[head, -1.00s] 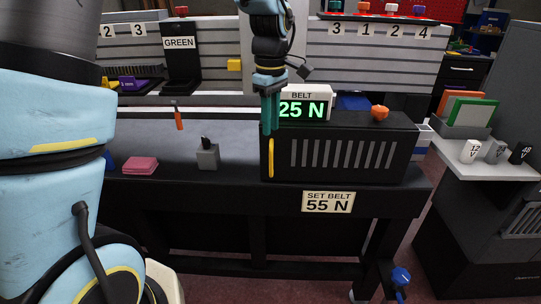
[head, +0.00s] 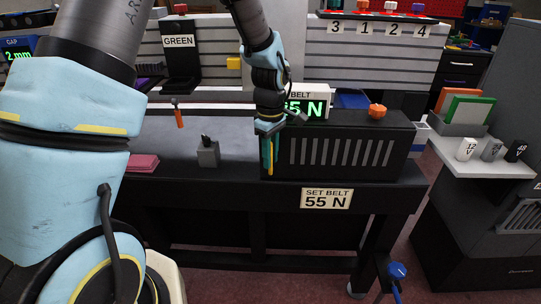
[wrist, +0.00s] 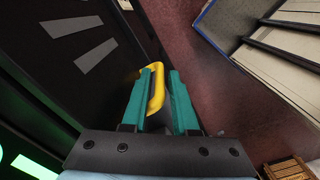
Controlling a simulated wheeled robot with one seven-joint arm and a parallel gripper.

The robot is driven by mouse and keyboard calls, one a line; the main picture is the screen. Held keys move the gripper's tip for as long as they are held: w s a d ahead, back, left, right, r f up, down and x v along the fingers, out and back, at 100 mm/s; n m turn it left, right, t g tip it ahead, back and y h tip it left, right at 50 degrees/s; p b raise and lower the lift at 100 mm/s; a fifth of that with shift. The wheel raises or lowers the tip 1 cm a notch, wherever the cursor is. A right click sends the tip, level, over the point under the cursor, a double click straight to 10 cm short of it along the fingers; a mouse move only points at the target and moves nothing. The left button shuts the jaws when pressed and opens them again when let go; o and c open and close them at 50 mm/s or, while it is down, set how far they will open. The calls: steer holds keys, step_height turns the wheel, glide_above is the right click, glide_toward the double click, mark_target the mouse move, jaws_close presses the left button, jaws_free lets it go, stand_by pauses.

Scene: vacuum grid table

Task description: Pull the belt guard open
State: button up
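The belt guard (head: 341,153) is a black slotted panel on the front of the machine box, and it looks closed. Its yellow upright handle (head: 271,157) is at the panel's left edge. My gripper (head: 269,154) points down there, with its teal fingers on either side of the handle. In the wrist view the handle (wrist: 157,85) lies between the fingertips (wrist: 161,78), close against the left finger. I cannot tell whether the right finger touches it. The belt display (head: 305,107) is partly hidden by my wrist; its visible digits look like 55 N.
A sign (head: 327,199) below the guard reads SET BELT 55 N. An orange knob (head: 377,111) sits on top of the box. A grey block (head: 208,153) and a pink stack (head: 143,163) are on the table to the left.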

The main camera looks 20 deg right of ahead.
steer(key=shift+c, duration=0.3)
jaws_close()
stand_by(1.0)
